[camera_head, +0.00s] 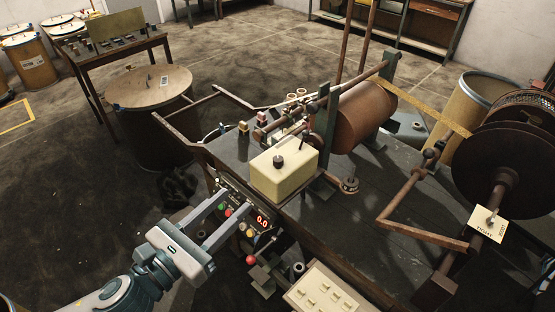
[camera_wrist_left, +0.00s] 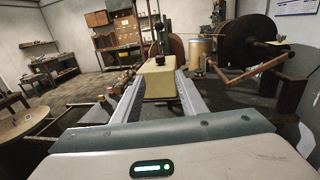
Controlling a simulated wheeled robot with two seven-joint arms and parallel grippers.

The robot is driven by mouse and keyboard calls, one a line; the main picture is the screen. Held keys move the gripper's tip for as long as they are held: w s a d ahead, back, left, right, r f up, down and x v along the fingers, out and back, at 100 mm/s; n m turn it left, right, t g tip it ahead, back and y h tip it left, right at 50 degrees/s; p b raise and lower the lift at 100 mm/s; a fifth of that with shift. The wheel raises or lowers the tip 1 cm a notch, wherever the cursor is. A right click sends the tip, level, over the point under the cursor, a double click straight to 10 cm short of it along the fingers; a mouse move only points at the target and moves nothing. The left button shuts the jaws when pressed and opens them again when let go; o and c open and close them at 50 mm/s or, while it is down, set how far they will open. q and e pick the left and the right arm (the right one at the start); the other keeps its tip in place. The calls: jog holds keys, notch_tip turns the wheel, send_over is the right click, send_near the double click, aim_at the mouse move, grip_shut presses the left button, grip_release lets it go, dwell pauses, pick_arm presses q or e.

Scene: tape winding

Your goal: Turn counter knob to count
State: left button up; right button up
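A dark control panel (camera_head: 243,211) on the machine's front carries a red display (camera_head: 263,221) that reads about 0.0, with several small coloured buttons. A cream box (camera_head: 286,178) stands above the panel with a dark round knob (camera_head: 279,161) on top. The box also shows in the left wrist view (camera_wrist_left: 159,84), beyond and between my fingers. My left gripper (camera_head: 230,204) is open and empty, its two fingers apart in front of the panel. I cannot tell whether a fingertip touches it. My right gripper is not in view.
A red-tipped lever (camera_head: 251,260) and a pale switch plate (camera_head: 322,290) lie right of my left gripper. A rusty crank arm (camera_head: 400,200) and large dark reel (camera_head: 510,165) stand at right. A wooden-topped drum (camera_head: 150,88) stands at back left.

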aim_at(275, 164)
pick_arm(q)
jog(key=p+x, duration=0.4)
jog(key=x, duration=1.1)
jog(key=shift+w+d+p, duration=0.2)
jog(key=shift+p, duration=0.15)
jog(key=shift+w+d, duration=0.4)
jog(key=shift+w, duration=0.1)
grip_shut()
